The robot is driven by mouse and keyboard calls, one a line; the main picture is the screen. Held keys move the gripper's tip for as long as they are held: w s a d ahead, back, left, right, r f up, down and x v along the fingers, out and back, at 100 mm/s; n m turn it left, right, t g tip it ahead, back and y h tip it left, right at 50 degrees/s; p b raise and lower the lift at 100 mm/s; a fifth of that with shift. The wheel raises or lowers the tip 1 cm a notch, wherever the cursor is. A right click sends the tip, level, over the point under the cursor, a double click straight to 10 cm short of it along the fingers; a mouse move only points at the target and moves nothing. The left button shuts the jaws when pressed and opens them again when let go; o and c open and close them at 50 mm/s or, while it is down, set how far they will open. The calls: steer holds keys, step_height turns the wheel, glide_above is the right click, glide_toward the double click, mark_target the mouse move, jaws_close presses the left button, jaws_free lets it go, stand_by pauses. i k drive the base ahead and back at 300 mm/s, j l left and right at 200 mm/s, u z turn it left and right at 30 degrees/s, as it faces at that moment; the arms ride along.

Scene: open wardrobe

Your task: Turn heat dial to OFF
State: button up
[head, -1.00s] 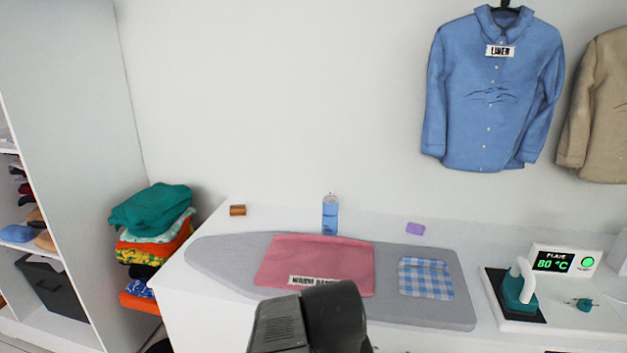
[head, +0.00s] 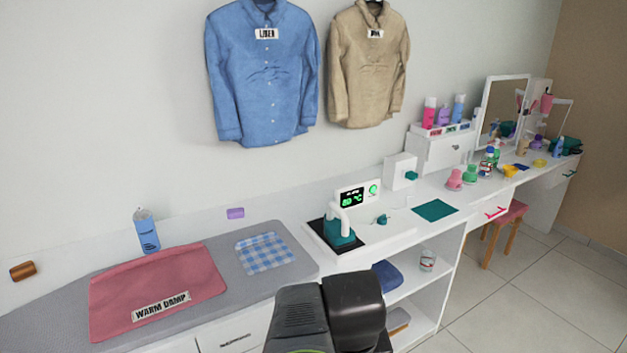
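The iron station (head: 318,228) is a white base on the counter, with a teal and white iron (head: 339,228) standing on its dark pad. Its display (head: 352,198) reads about 80 °C in green, beside a round green light (head: 373,189). A small teal dial (head: 382,219) sits on the base to the right of the iron; its setting is too small to read. Another teal knob (head: 411,175) is on a white box (head: 399,171) behind and to the right. Dark parts of my arm show at the bottom centre, below the station; my gripper's fingers are not seen.
The grey ironing board (head: 222,261) with a pink cloth (head: 160,292) and checked cloth (head: 264,252) lies left. A teal mat (head: 434,210) lies right of the dial. Bottles and jars stand farther right. Blue (head: 262,72) and beige (head: 368,66) shirts hang above.

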mark_target(382, 221)
steer(key=z, duration=0.45)
steer(key=i+z, duration=0.5)
steer(key=i+j+z, duration=0.1)
steer(key=i+z, duration=0.2)
steer(key=z, duration=0.15)
steer(key=i+j+z, duration=0.3)
steer(key=z, duration=0.2)
steer(key=i, duration=0.1)
